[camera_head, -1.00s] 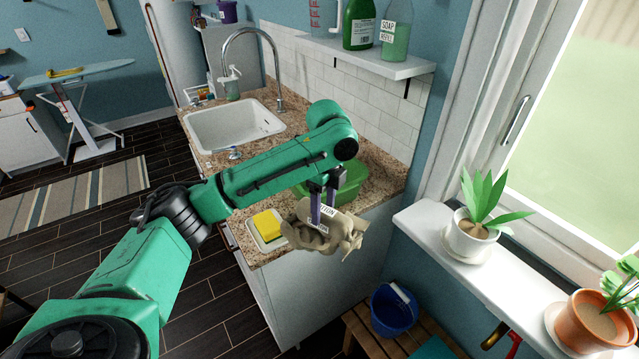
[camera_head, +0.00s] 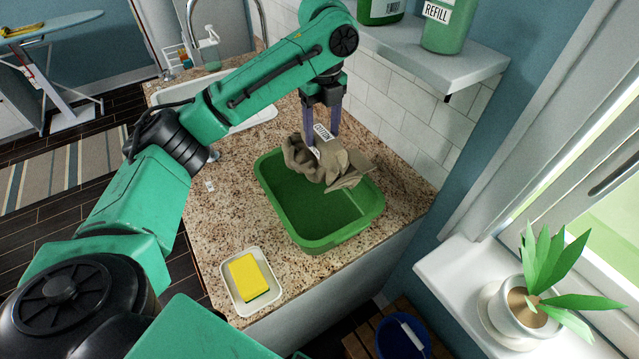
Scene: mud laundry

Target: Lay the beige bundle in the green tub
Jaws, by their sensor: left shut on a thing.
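The beige bundle (camera_head: 340,165) is a crumpled cloth with a white printed label. My left gripper (camera_head: 322,136) points down and is shut on it. The bundle hangs over the back part of the green tub (camera_head: 300,236), with its right end near the tub's back right rim. I cannot tell whether it touches the rim. The tub stands on the speckled counter, and its visible floor is bare. My right gripper is not in view.
A white dish (camera_head: 231,283) with a yellow sponge (camera_head: 248,277) sits at the counter's front left. The sink (camera_head: 215,95) is behind my left arm. A shelf (camera_head: 440,65) with green bottles juts from the tiled wall. A potted plant (camera_head: 530,300) stands on the sill at right.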

